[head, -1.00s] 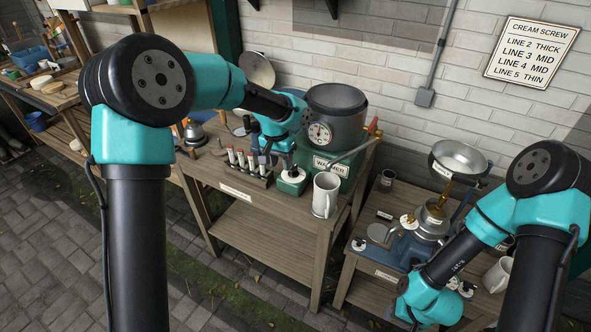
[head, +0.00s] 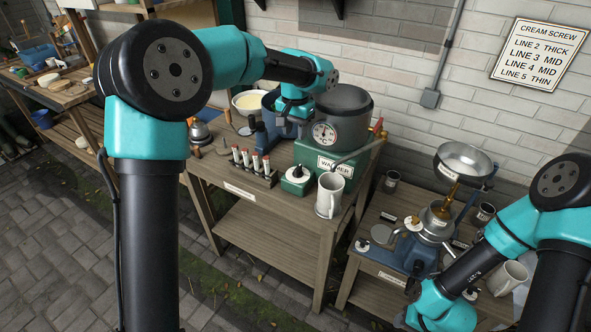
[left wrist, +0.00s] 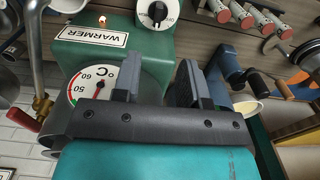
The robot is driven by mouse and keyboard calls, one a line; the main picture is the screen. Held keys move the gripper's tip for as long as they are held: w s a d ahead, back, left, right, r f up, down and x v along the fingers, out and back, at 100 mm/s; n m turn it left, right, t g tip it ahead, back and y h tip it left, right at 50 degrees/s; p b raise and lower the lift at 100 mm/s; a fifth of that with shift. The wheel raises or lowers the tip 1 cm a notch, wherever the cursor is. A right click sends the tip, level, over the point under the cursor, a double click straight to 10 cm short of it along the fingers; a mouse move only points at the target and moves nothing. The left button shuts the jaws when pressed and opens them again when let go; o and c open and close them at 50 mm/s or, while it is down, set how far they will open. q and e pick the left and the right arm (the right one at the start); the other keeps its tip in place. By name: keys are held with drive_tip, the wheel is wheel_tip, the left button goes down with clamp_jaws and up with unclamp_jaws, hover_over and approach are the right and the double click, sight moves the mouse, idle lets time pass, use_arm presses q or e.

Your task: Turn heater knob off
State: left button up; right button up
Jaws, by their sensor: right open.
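The heater knob (head: 297,172) is a black knob on a white dial at the front of the green warmer (head: 327,164). It also shows at the top of the left wrist view (left wrist: 158,12), with a white pointer line; the dial's lettering is too small to read.
A temperature gauge (head: 324,132) is on the pot. A rack of red-topped tubes (head: 252,172) stands left of the knob and a white mug (head: 329,193) right of it. A spout with a red-handled tap (head: 377,127) reaches over the mug. A cream separator (head: 437,215) stands on the right bench.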

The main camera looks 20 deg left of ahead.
sight(295, 171)
use_arm(q)
wheel_tip(295, 171, down, 15)
drive_tip(key=shift+f, duration=0.15)
idle(0.4)
drive_tip(key=shift+c, duration=0.3)
clamp_jaws()
